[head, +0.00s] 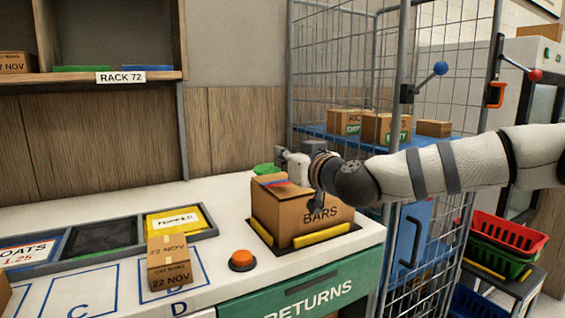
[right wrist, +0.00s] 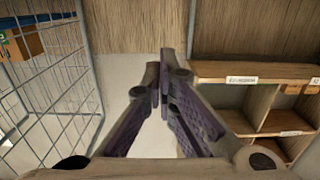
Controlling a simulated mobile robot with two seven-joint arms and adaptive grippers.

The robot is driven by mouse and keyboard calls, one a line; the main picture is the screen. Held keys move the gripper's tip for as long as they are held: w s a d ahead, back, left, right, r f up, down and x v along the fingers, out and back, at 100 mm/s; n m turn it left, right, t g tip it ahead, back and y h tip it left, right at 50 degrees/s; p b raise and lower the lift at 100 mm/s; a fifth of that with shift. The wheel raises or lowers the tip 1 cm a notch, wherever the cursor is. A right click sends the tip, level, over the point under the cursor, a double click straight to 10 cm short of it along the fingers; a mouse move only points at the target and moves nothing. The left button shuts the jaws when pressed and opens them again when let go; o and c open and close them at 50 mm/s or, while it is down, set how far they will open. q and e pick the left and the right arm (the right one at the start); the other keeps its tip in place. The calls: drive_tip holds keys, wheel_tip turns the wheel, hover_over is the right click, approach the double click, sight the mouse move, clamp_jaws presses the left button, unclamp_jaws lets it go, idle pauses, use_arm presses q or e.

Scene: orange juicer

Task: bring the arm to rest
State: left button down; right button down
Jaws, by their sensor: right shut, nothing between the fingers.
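My right arm reaches in from the right in the head view, and its gripper (head: 284,158) is over the back of the counter, above and behind the cardboard BARS box (head: 300,215). In the right wrist view the fingers (right wrist: 163,82) meet with nothing between them. They point towards the wooden wall panel, with white surface below. The wrist partly covers the top of the box. My left gripper is in neither view.
A wire cage (head: 345,60) with boxes on a blue shelf stands behind the arm. An orange button (head: 242,260) and a 22 NOV box (head: 169,264) are on the counter. Red and green baskets (head: 508,236) are at the right.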

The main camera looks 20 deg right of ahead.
drive_tip(key=s+r, duration=0.1)
drive_tip(key=s, duration=0.6)
drive_tip(key=s+a+f+g, duration=0.2)
drive_tip(key=f, duration=0.5)
drive_tip(key=s+a+f+g, duration=0.2)
drive_tip(key=f, duration=0.6)
drive_tip(key=s+a+f+g+y, duration=0.1)
drive_tip(key=s+a+f+g, duration=0.1)
drive_tip(key=f, duration=0.5)
drive_tip(key=shift+a+f, duration=0.15)
drive_tip(key=s+a+f+g+h, duration=0.1)
drive_tip(key=s+f+g, duration=0.7)
drive_tip(key=s+f, duration=1.45)
drive_tip(key=s+d+f+g, duration=0.1)
drive_tip(key=s+g, duration=0.1)
drive_tip(key=s, duration=0.6)
drive_tip(key=s+d+f+m+g+h, duration=0.1)
drive_tip(key=s+d+g, duration=0.1)
drive_tip(key=s, duration=0.6)
drive_tip(key=shift+s+f+g+h, duration=0.2)
drive_tip(key=shift+f+g+h, duration=0.1)
drive_tip(key=shift+f+g, duration=0.1)
